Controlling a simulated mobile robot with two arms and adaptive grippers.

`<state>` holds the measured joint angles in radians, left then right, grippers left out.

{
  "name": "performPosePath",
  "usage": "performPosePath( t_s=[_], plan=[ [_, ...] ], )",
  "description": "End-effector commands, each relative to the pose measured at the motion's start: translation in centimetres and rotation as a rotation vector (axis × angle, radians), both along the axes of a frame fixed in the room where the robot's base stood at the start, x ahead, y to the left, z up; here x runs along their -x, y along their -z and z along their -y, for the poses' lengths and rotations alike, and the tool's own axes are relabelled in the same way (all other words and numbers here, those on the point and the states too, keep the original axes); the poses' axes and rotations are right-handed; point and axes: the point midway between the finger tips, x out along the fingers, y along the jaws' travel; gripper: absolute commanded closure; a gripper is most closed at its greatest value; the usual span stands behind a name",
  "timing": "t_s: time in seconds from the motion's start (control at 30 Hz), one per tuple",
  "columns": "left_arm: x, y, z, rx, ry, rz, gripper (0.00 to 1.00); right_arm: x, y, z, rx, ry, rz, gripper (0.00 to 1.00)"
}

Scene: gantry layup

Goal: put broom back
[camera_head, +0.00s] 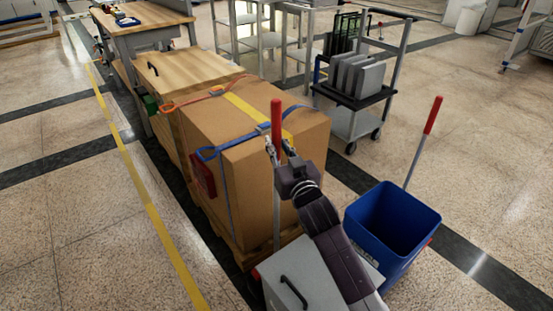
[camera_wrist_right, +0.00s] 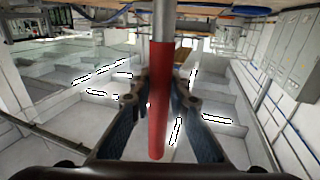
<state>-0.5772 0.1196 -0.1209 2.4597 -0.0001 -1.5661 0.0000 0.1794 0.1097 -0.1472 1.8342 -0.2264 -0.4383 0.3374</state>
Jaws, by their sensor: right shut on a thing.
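My right gripper (camera_head: 280,150) is shut on the red grip of a long-handled tool, taken as the broom (camera_head: 276,112). The handle stands near upright in front of the strapped cardboard box. Its thin grey shaft runs down behind a grey lidded box, and its lower end is hidden. In the right wrist view the broom's red grip (camera_wrist_right: 158,110) lies between the fingers (camera_wrist_right: 160,85), with the grey shaft above it. A second red-gripped handle (camera_head: 432,115) leans out of the blue bucket (camera_head: 385,228). My left gripper is not in view.
The big cardboard box (camera_head: 200,125) on a pallet stands just beyond the gripper. The grey lidded box (camera_head: 288,285) with a black handle is at the front. A shelf trolley (camera_head: 350,122) stands behind.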

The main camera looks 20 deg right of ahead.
Motion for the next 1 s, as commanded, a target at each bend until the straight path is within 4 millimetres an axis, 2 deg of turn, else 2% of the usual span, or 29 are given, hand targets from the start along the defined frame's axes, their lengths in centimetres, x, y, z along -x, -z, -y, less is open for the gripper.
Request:
performPosePath(
  t_s=[0.07,0.33,0.7,0.73,0.8,0.87,1.0],
  plan=[
    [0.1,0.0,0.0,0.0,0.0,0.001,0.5,0.0,0.2,0.0,-0.001,-0.001,0.007,1.0],
    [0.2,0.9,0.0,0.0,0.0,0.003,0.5,0.0,3.8,0.0,-0.001,0.0,0.007,1.0],
    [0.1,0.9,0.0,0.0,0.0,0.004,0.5,0.0,4.2,0.0,-0.001,-0.001,0.007,1.0],
    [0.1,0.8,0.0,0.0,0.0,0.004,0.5,0.0,4.4,0.0,-0.001,0.0,0.001,0.81],
    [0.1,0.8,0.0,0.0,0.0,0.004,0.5,0.0,4.4,0.0,-0.001,0.0,0.001,0.73],
    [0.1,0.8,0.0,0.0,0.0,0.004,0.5,0.0,4.4,0.0,0.0,0.0,0.001,0.66],
    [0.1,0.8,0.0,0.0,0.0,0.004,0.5,0.0,4.4,0.0,0.0,0.0,0.001,0.66]
  ],
)
